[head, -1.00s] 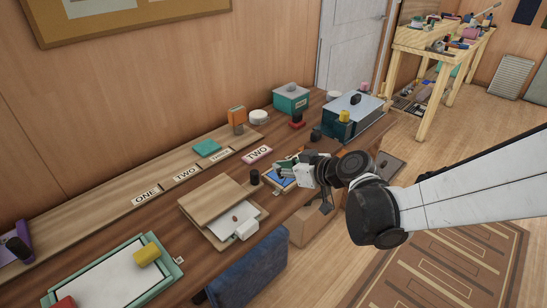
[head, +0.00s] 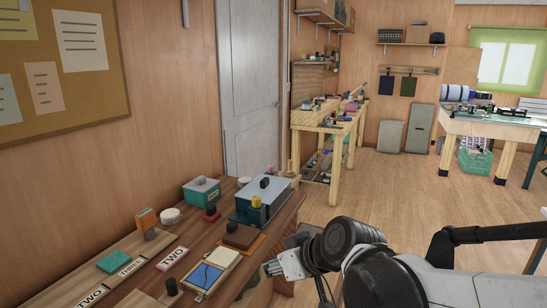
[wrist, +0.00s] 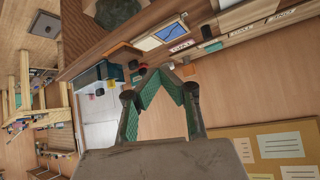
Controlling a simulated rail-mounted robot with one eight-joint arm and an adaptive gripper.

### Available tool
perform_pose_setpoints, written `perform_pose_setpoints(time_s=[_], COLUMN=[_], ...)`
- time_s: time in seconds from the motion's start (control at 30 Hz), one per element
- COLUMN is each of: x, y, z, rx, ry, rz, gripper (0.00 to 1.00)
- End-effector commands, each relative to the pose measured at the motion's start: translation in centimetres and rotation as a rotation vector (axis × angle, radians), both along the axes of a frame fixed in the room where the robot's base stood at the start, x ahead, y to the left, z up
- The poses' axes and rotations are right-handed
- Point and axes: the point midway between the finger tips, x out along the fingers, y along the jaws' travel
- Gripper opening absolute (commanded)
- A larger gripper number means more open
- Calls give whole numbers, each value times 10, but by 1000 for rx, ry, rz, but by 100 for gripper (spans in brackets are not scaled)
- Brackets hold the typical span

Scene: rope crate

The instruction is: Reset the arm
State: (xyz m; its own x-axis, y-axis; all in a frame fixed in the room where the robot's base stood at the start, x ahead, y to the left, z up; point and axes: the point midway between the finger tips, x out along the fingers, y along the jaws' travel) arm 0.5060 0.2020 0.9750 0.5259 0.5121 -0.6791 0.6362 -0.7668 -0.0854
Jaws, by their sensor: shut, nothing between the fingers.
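My gripper (head: 270,268) is at the right front edge of the long wooden desk in the head view, beside a small tray with a blue picture (head: 208,273). In the wrist view its two green-padded fingers (wrist: 163,72) lean together at the tips, shut, with nothing between them. My arm comes in from the lower right of the head view. The wrist view is turned, with the desk along its top and the wall below.
A wooden workbench (head: 325,128) stands behind. A corkboard (head: 62,68) hangs on the left wall. The floor (head: 390,190) beyond the arm is open.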

Motion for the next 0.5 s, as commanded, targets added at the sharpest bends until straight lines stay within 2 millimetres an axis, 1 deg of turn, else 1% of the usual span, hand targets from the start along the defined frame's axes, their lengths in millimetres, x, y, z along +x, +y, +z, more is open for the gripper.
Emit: perform_pose_setpoints(time_s=[0.03, 0.1, 0.27, 0.5], x=[-8, -18, -44, -88], y=[-16, -35, -80, -143], z=[4, 8, 14, 18], rx=[-12, -28, -64, -110], ry=[14, 34, 79, 129], rz=[-40, -98, -234, -449], gripper=[0, 0, 0, 0])
